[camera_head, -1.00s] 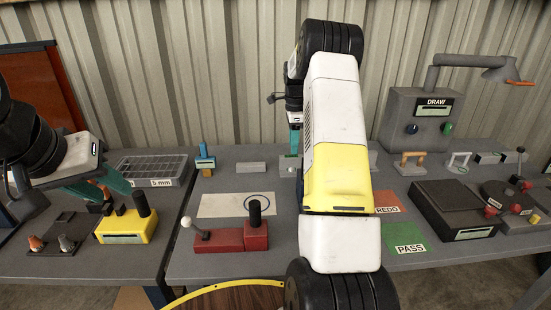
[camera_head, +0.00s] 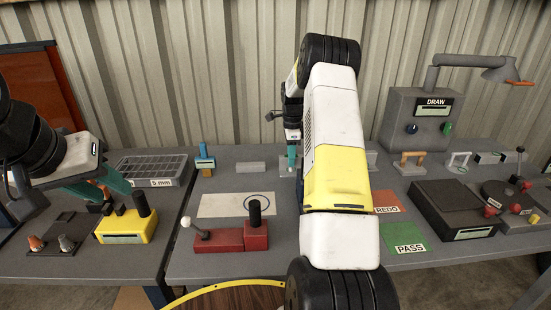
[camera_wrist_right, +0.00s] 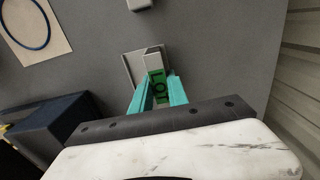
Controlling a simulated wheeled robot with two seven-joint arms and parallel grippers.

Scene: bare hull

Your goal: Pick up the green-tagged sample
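In the right wrist view the green-tagged sample (camera_wrist_right: 157,84) is a small pale block with a green tag reading "LOT". It stands at a light grey angled holder (camera_wrist_right: 133,66) on the grey bench. My right gripper (camera_wrist_right: 163,82) has its teal fingers on either side of the sample; they look open, and contact is not clear. In the head view my right gripper (camera_head: 292,160) is low over the back of the bench, and my own arm hides much of that area. My left gripper (camera_head: 103,192) is open and empty above the left bench.
A red block with a lever (camera_head: 230,238) and a white sheet with a blue ring (camera_head: 237,205) lie left of my right arm. A yellow device (camera_head: 125,230) is on the left bench. Green PASS (camera_head: 405,237) and red REDO (camera_head: 386,202) mats lie right.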

